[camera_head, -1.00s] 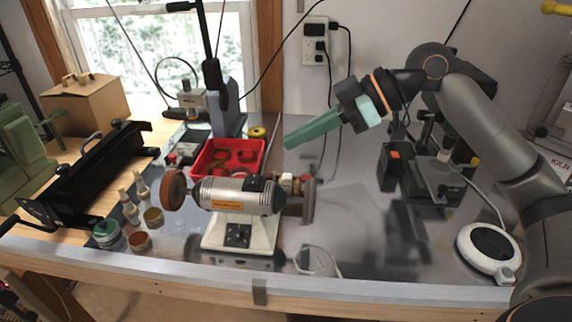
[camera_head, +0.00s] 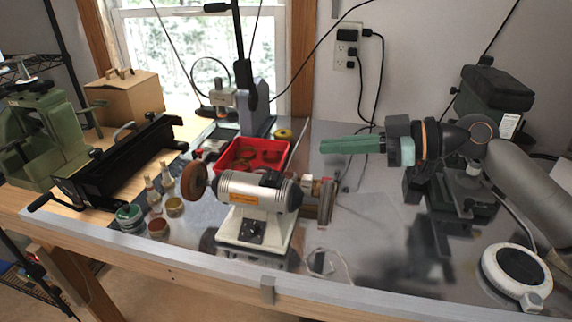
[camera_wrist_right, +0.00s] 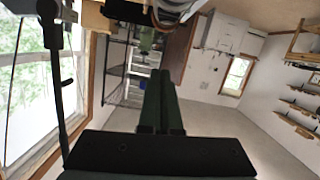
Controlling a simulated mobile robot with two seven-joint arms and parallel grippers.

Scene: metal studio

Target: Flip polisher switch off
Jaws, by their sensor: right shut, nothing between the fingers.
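The polisher (camera_head: 258,195) stands on the metal bench top near its front edge, with a silver motor body and a cream base. A brown wheel (camera_head: 194,181) is at its left end and another wheel (camera_head: 326,202) is at its right end. A dark switch plate (camera_head: 251,231) is on the front of the base; the lever's position is too small to tell. My right gripper (camera_head: 323,146) has green fingers, is shut and empty, and points left above the bench, behind and to the right of the polisher. Its shut fingers also show in the right wrist view (camera_wrist_right: 161,75). My left gripper is not in view.
A red tray (camera_head: 283,156) sits behind the polisher. Small jars (camera_head: 130,217) stand to its left, beside a long black tool (camera_head: 125,160). A white round device (camera_head: 516,271) is at the front right. Bench space right of the polisher is mostly clear.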

